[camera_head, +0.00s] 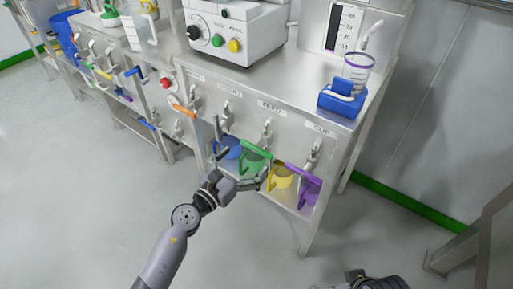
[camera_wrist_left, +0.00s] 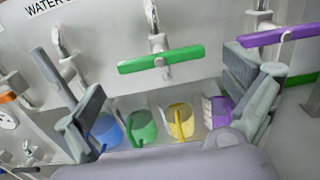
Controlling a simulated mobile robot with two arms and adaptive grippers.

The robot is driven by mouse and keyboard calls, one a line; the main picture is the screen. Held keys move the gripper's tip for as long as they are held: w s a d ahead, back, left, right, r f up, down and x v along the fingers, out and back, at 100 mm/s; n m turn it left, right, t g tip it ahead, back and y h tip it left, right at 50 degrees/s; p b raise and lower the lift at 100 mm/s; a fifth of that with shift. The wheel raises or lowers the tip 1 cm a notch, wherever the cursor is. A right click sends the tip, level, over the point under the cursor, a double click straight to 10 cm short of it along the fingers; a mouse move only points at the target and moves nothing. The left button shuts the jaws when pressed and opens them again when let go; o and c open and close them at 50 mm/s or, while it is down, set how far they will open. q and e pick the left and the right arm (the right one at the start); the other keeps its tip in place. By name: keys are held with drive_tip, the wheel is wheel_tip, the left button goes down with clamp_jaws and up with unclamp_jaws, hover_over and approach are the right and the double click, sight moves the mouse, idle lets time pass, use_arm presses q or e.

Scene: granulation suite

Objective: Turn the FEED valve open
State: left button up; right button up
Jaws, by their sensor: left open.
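The FEED label (camera_head: 271,106) is on the steel panel, with a valve (camera_head: 266,132) below it. Its green lever handle (camera_head: 257,153) appears to lie across the pipe; in the left wrist view the green handle (camera_wrist_left: 160,58) runs nearly level. My left gripper (camera_head: 238,163) is in front of the panel, just below the green handle. Its fingers (camera_wrist_left: 170,98) are spread wide and empty, with the handle ahead, between and above them. It looks apart from the handle. My right gripper (camera_head: 375,280) shows only partly at the bottom edge, and its fingers are unclear.
A purple handle (camera_wrist_left: 278,36) is close right of the green one. A grey lever (camera_wrist_left: 50,70) is to the left. Blue (camera_wrist_left: 106,131), green (camera_wrist_left: 139,128) and yellow (camera_wrist_left: 180,122) vessels stand below. A blue stand with a beaker (camera_head: 342,96) is on the bench. The floor in front is clear.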

sight(255, 150)
use_arm(q)
drive_tip(key=x, duration=0.5)
drive_tip(key=shift+w+d+b, duration=0.2)
drive_tip(key=shift+w+b, duration=0.05)
drive_tip(key=shift+b, duration=0.05)
drive_tip(key=shift+c, duration=0.4)
drive_tip(key=c, duration=0.8)
